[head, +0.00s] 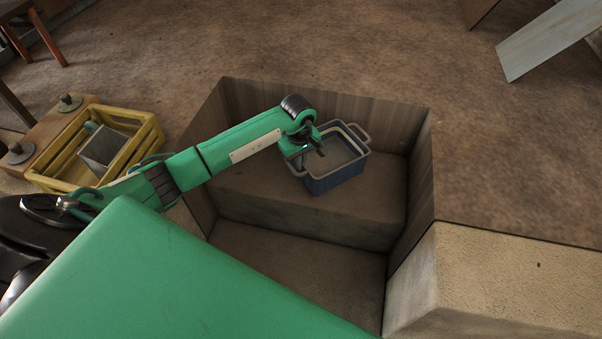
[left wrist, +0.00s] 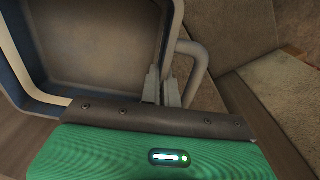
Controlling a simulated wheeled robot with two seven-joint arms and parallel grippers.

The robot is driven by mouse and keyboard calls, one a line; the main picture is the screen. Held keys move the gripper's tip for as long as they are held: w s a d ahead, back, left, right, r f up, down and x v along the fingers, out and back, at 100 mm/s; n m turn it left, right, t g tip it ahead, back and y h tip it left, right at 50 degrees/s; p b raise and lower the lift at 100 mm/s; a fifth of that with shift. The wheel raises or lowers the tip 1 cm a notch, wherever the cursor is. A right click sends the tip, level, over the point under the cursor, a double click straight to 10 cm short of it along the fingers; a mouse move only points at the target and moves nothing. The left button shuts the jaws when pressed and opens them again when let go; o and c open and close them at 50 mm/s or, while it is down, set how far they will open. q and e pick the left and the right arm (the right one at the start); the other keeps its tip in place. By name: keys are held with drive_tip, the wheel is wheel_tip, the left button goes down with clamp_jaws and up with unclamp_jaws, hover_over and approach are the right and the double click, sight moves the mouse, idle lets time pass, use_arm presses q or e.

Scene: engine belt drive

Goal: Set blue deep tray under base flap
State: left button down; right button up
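The blue deep tray (head: 335,179) has a pale rim and looped handles. It sits on the raised step inside the sunken box, open side up. My left gripper (head: 318,149) is at the tray's rim. In the left wrist view, the two grey fingers (left wrist: 162,88) are close together, one on each side of the tray's pale rim, beside a handle (left wrist: 204,65). The tray's inside (left wrist: 95,45) looks empty. My right gripper is not in view. I cannot make out for certain which part is the base flap.
The box has upright walls (head: 420,165) and a lower floor (head: 300,268) in front of the step (head: 310,218). A yellow crate (head: 150,135) holding a grey container stands at the left. A pale slanted panel (head: 548,38) is at the upper right. A tan block (head: 510,280) stands at the lower right.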

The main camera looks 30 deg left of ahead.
sight(301, 172)
use_arm(q)
drive_tip(key=shift+f+b, duration=0.3)
drive_tip(key=shift+f, duration=2.8)
drive_tip(key=c, duration=1.7)
unclamp_jaws()
drive_tip(key=shift+r, duration=0.1)
